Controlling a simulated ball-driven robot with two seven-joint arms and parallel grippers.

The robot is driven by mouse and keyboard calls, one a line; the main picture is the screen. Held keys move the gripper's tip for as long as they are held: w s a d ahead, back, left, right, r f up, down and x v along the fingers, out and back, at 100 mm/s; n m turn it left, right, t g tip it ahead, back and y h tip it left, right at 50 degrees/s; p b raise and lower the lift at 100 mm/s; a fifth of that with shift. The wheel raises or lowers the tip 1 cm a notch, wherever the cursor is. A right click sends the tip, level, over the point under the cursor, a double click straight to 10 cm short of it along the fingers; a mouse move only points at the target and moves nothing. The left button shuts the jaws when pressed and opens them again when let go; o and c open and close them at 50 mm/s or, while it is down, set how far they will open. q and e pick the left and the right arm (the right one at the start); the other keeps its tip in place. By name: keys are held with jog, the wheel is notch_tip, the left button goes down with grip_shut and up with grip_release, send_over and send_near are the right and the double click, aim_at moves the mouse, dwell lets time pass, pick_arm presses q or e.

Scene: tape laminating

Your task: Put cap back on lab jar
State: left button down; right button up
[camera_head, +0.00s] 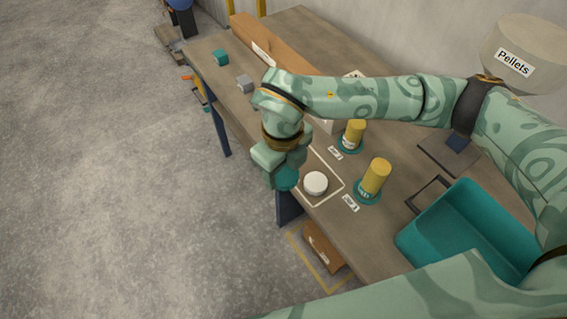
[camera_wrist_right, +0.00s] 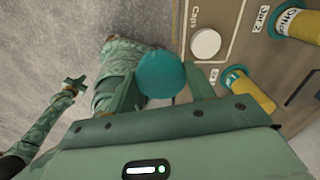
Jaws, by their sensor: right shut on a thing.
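My right gripper (camera_head: 276,184) is shut on a round teal cap-like piece. The piece shows between its fingers in the right wrist view (camera_wrist_right: 160,74), at the table's near edge in the head view. A white round cap (camera_head: 316,183) lies in the outlined area marked "Caps", just right of the gripper. Two yellow cylinders on teal round bases, one nearer (camera_head: 376,177) and one farther (camera_head: 354,132), stand upright on the table beside small labels; one label reads "Jar 2". I cannot tell which is the lab jar. My left gripper (camera_wrist_right: 75,84) shows small in the right wrist view; its finger opening is unclear.
A teal bin (camera_head: 470,235) stands at the right of the table. A long cardboard box (camera_head: 270,45) lies along the back. A teal block (camera_head: 220,57) and a grey block (camera_head: 244,84) sit at the far left end. A pellet hopper (camera_head: 522,50) hangs at the upper right.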

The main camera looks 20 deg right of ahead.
jog(key=shift+d+r+n, duration=0.2)
jog(key=shift+d+n, duration=0.15)
jog(key=shift+n, duration=0.35)
jog(key=s+d+r+n, duration=0.2)
jog(key=d+r+n, duration=0.2)
jog(key=n, duration=1)
jog(key=s+d+r+n, duration=0.3)
jog(key=d+n, duration=0.4)
jog(key=n, duration=0.7)
jog(key=shift+r, duration=0.45)
jog(key=shift+d, duration=0.1)
